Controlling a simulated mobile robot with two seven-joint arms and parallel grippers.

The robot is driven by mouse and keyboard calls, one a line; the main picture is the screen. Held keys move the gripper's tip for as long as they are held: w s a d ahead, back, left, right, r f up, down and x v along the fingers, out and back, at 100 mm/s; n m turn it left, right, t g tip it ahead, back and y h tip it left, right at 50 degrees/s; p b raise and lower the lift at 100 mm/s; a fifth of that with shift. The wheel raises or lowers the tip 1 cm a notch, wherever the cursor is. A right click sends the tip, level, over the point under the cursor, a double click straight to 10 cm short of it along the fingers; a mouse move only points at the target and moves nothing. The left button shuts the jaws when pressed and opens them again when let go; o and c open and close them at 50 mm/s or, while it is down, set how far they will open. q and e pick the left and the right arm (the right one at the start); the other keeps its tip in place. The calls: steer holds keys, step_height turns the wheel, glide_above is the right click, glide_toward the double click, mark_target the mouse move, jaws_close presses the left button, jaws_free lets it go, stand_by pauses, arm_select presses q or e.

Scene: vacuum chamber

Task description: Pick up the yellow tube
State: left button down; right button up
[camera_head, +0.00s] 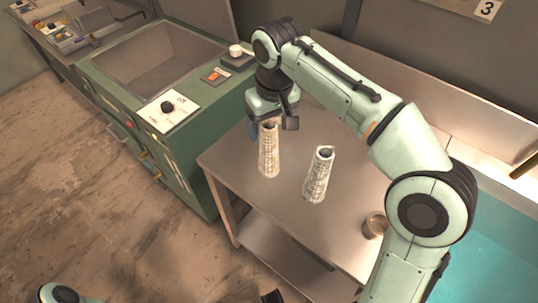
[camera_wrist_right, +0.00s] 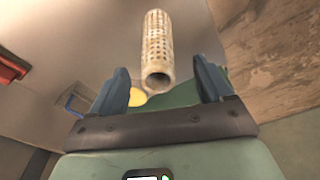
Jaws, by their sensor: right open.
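The yellow tube, a tan-yellow perforated cylinder (camera_head: 268,152), stands upright on the metal table near its left edge. My right gripper (camera_head: 270,123) is at the top of this tube, fingers open. In the right wrist view, a pale yellowish perforated tube (camera_wrist_right: 157,45) shows between and beyond the open fingers of the right gripper (camera_wrist_right: 162,78), with a visible gap on both sides. A second, greyer-white perforated tube (camera_head: 318,176) stands to the right on the table. Of my left arm only a link shows at the bottom left; its gripper is not seen.
The metal table (camera_head: 240,162) has a lower shelf. A small metal cup (camera_head: 375,225) stands near its right side, by my right arm. A green cabinet (camera_head: 188,150) with an open basin and a knob panel borders the table on the left. A turquoise surface (camera_head: 490,245) lies at right.

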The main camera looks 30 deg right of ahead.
mark_target(269, 149)
steer(key=f, duration=0.2)
steer(key=w+f+b, duration=0.1)
steer(key=f, duration=0.2)
steer(key=shift+w+d+f, duration=0.25)
steer(key=shift+f, duration=0.1)
steer(key=c, duration=1.4)
